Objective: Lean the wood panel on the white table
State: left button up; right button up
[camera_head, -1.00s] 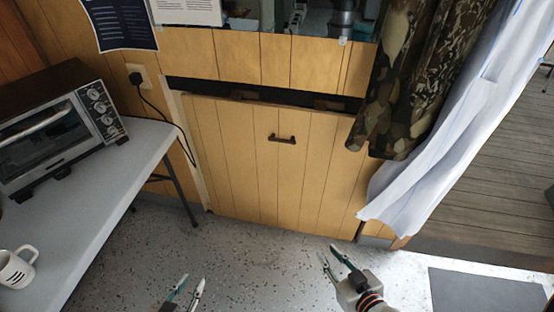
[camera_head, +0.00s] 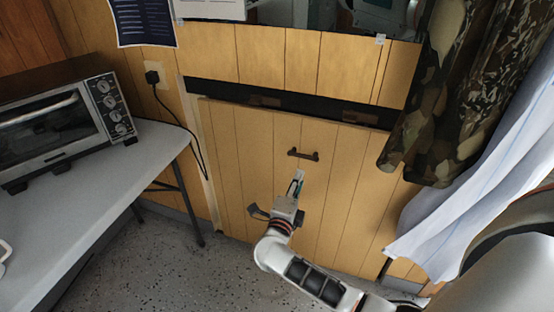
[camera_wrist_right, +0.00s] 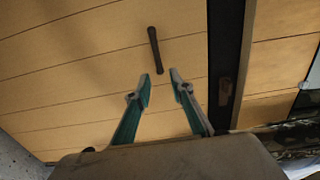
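The wood panel (camera_head: 245,160) stands upright against the wall opening, with a dark handle (camera_head: 303,154) near its upper middle. In the right wrist view the panel (camera_wrist_right: 70,75) fills most of the picture, and its handle (camera_wrist_right: 155,50) lies just beyond the fingertips. My right gripper (camera_head: 298,176) is just below the handle. In the right wrist view my right gripper (camera_wrist_right: 160,82) is open, with nothing between its fingers. The white table (camera_head: 120,190) is at the left. My left gripper is not in view.
A toaster oven (camera_head: 60,125) stands on the table, and a black cord (camera_head: 185,128) hangs from a wall outlet between table and panel. A camouflage curtain (camera_head: 450,100) and white cloth (camera_head: 470,210) hang at the right. Speckled floor (camera_head: 140,270) is clear below.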

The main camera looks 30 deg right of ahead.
aim_at(308, 157)
jog(key=b+x, duration=0.1)
jog(key=x, duration=0.3)
jog(key=b+x, duration=0.1)
jog(key=x, duration=0.3)
jog(key=b+x, duration=0.1)
jog(key=x, duration=0.4)
jog(key=shift+f, duration=0.35)
jog(key=shift+d, duration=0.1)
grip_shut()
jog(key=shift+w+r, duration=0.1)
jog(key=shift+r, duration=0.2)
